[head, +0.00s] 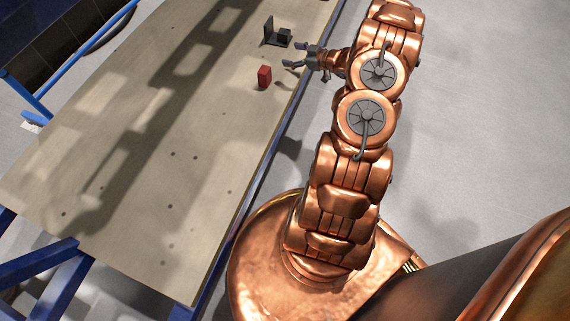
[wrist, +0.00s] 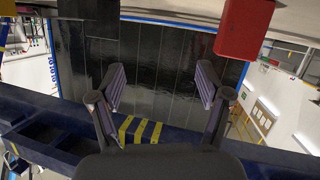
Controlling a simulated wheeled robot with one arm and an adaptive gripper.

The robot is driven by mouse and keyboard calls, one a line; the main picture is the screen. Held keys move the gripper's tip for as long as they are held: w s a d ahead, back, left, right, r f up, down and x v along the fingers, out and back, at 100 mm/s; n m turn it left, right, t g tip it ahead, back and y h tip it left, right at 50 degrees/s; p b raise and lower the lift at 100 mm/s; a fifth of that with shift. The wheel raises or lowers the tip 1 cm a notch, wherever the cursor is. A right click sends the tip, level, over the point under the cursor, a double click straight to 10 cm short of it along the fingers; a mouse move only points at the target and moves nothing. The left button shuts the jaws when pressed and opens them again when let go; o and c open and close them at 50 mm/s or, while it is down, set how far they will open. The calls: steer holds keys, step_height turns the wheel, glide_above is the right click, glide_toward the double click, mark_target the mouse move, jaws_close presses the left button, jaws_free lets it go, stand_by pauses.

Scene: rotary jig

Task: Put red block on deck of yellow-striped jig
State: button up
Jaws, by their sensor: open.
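The red block (head: 264,77) stands upright on the table in the head view; part of it shows at the top right of the wrist view (wrist: 243,30). A dark jig (head: 270,31) with an upright plate and a small block beside it is farther back on the table. I see no yellow stripes on it at this size. My gripper (head: 298,57) is open and empty at the table's right edge, right of the red block and near the jig. In the wrist view the fingers (wrist: 160,80) are spread with nothing between them, and the red block is outside them.
The beige table (head: 150,150) is largely bare, with small dark holes and shadows across it. Blue rails (head: 80,50) run along its sides. Yellow and black stripes (wrist: 140,130) show low between the fingers in the wrist view; what bears them is unclear.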

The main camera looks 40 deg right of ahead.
steer(key=w+a+r+m+g+h, duration=0.1)
steer(key=w+r+g+h, duration=0.15)
steer(key=r, duration=0.25)
steer(key=w+r+m+g+h, duration=0.1)
steer(key=w+r+h, duration=0.15)
steer(key=r, duration=0.25)
steer(key=s+a+r+m+g+h, duration=0.2)
steer(key=s+a+r+g+h, duration=0.15)
steer(key=s+a+r, duration=0.35)
steer(key=s+a+r+g+y, duration=0.1)
steer(key=s+a+g, duration=0.2)
steer(key=s+a, duration=0.7)
steer(key=s+a+r+g+y, duration=0.2)
steer(key=s+a+g, duration=0.2)
steer(key=s+a, duration=0.6)
steer(key=s+a+r+m+g+y, duration=0.1)
steer(key=s+a, duration=0.9)
steer(key=s, duration=1.1)
steer(key=r+g, duration=0.1)
steer(key=g, duration=0.1)
steer(key=shift+r+g, duration=0.2)
steer(key=shift+g, duration=0.1)
steer(key=shift+w+y, duration=0.1)
steer(key=shift+y, duration=0.15)
